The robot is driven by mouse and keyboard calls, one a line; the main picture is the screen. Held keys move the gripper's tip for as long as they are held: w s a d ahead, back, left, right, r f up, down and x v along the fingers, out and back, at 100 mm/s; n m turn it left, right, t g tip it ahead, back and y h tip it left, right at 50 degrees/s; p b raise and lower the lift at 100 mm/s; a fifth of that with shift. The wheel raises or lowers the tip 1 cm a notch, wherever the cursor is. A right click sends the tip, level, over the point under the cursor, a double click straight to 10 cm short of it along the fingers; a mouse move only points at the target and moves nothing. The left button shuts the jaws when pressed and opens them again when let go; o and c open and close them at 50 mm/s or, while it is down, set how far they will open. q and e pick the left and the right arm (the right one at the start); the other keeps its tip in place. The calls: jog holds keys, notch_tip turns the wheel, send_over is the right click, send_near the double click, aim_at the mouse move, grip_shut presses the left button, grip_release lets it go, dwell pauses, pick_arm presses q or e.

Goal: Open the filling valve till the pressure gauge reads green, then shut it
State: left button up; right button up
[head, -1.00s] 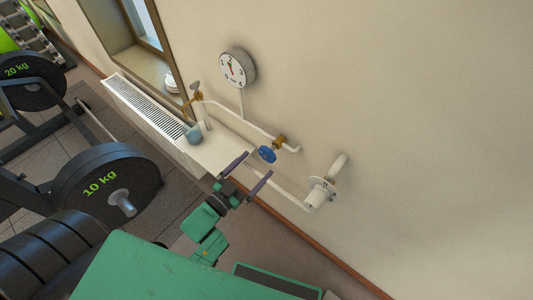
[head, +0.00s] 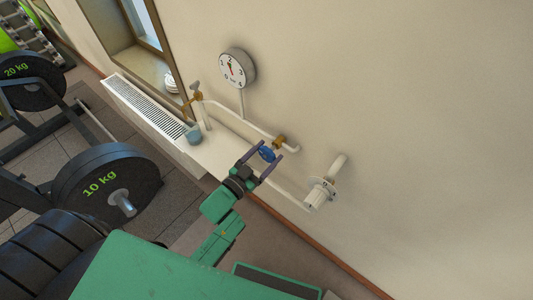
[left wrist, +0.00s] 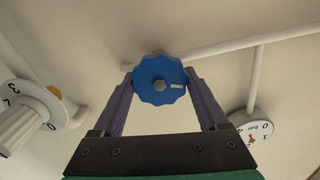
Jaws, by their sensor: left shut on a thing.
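The blue filling valve handwheel (head: 267,153) sits on the white pipe by a brass fitting (head: 279,141). My left gripper (head: 266,154) has its two fingers on either side of the wheel and is shut on it. In the left wrist view the scalloped blue wheel (left wrist: 160,80) lies between the fingertips, with a white mark on its right side. The round white pressure gauge (head: 236,68) is on the wall up and left of the valve. Its needle points roughly up, with red and a little green showing on the dial; the exact reading is too small to tell. My right gripper is not in view.
A white numbered thermostatic knob (head: 319,194) is on the pipe right of the valve. A second brass valve (head: 196,97), a blue-grey cup (head: 194,134) and the radiator (head: 145,105) are to the left. A weight plate (head: 105,180) stands at lower left.

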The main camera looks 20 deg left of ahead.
pick_arm(q)
jog(key=shift+m, duration=0.3)
jog(key=m, duration=0.2)
jog(key=shift+d+m, duration=0.1)
jog(key=shift+m, duration=0.2)
jog(key=m, duration=0.3)
jog(key=shift+f+m, duration=0.15)
jog(key=shift+m, duration=0.15)
jog(key=m+b, duration=0.1)
jog(key=m, duration=0.2)
jog(key=shift+s+f+m+b, duration=0.1)
jog(key=shift+m+b, duration=0.65)
jog(key=shift+m, duration=1.45)
jog(key=o, duration=1.3)
